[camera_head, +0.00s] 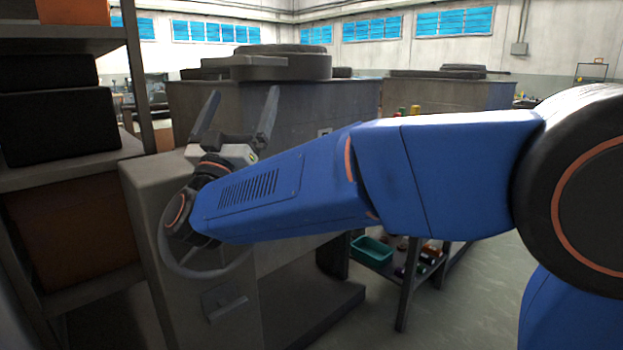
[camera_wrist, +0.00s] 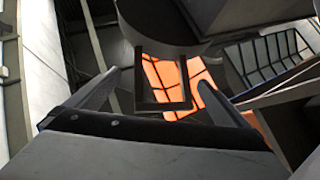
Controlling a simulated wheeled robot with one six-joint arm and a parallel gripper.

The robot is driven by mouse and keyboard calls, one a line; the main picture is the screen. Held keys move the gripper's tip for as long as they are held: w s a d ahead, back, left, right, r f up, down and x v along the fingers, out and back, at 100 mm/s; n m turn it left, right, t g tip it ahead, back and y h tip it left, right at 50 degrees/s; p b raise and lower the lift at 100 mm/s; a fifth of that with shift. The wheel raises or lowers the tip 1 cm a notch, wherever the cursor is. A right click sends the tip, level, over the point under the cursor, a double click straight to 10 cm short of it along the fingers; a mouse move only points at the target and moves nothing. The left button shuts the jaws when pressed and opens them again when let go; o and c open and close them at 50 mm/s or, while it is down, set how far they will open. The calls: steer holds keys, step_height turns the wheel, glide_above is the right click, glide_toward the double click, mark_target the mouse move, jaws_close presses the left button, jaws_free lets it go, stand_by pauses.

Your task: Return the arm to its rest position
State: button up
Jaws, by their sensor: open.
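My gripper (camera_head: 238,118) is open and empty in the head view, its two dark fingers pointing up and spread apart. My blue arm reaches from the right side across the middle of the picture to it. The gripper is in front of a grey machine cabinet (camera_head: 300,104). In the wrist view, the fingers of my gripper (camera_wrist: 160,92) stand apart with nothing held between them. A dark frame-like part (camera_wrist: 163,52) with an orange area behind it shows beyond the fingers.
A shelf (camera_head: 75,178) with dark and orange boxes stands close at the left. A handwheel (camera_head: 205,273) is on the machine below my wrist. A low table with a teal bin (camera_head: 371,250) stands under the arm. Open floor (camera_head: 455,300) shows at the lower right.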

steer(key=w+d+f+n+g+y, duration=0.25)
steer(key=w+d+n+y, duration=0.4)
steer(key=d+y, duration=0.35)
steer(key=s+d+f+n+g+y, duration=0.2)
steer(key=s+d+f+g+y, duration=0.15)
steer(key=d+f+g, duration=0.5)
steer(key=s+d+f+m+g+h, duration=0.3)
steer(key=s+d+f+g, duration=0.2)
steer(key=s+d+f, duration=0.7)
steer(key=s+d+f+m+g+h, duration=0.3)
steer(key=s+d+f, duration=0.9)
steer(key=s+f, duration=0.5)
steer(key=shift+s+d+f+m+g+h, duration=0.2)
steer(key=shift+s+d+m+g+h, duration=0.3)
steer(key=shift+g, duration=0.5)
steer(key=shift+a, duration=0.1)
